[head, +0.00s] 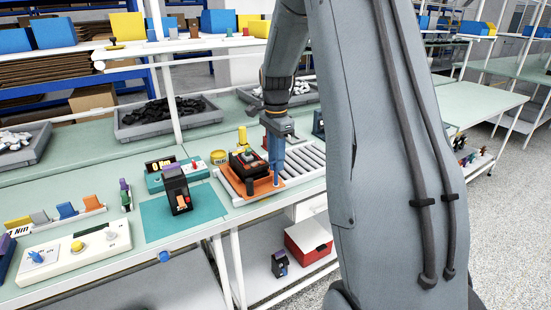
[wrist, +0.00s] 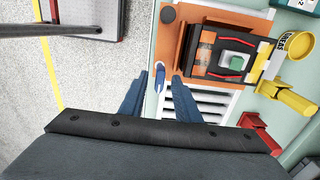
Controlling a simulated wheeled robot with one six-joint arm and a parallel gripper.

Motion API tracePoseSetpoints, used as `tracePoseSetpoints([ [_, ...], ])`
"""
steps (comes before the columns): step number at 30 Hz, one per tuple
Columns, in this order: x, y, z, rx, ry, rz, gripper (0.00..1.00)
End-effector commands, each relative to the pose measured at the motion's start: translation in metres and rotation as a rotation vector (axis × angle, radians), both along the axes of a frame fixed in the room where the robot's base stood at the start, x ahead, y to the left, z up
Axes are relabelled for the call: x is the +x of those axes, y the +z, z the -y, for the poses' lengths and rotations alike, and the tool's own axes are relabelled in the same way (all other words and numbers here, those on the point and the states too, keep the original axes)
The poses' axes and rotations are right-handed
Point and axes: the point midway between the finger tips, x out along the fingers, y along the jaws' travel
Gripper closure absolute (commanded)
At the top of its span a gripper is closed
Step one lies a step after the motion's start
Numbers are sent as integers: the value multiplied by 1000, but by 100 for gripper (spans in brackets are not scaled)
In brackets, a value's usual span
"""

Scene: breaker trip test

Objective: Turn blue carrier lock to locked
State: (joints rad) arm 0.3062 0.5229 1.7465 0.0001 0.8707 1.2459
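The orange carrier (head: 262,186) sits on the roller conveyor with a black unit (head: 248,163) on it. In the wrist view, the carrier (wrist: 178,42) has a small blue lock lever (wrist: 160,78) by its near edge, with a pale mark at its far end. My gripper (wrist: 160,84) points down there with its two blue-grey fingers apart, one on each side of the lever. A gap seems to show on both sides; contact cannot be told. In the head view my gripper (head: 276,182) stands at the carrier's right side, and the lever is not clearly visible behind the fingers.
A yellow grease tin (wrist: 297,45) and yellow handle (wrist: 285,94) are near the carrier. A black device (head: 177,190) stands on a teal mat (head: 152,222). A white control box (head: 75,250) is at front left. Conveyor rollers (head: 304,158) extend to the right.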

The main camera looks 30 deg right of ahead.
Motion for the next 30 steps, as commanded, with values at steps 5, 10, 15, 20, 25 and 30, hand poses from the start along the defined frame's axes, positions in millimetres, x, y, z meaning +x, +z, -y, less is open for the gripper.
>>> tracePoseSetpoints([
  [5, 1, 7, 0, -1, 0, 1, 70],
  [10, 1, 31, 0, -1, 0, 4, 70],
  [15, 1, 59, 0, -1, 0, 4, 70],
  [20, 0, 74, 0, 0, 0, 0, 70],
  [25, 0, 79, 0, 0, 0, 1, 70],
  [30, 0, 78, 0, 0, 0, 0, 70],
])
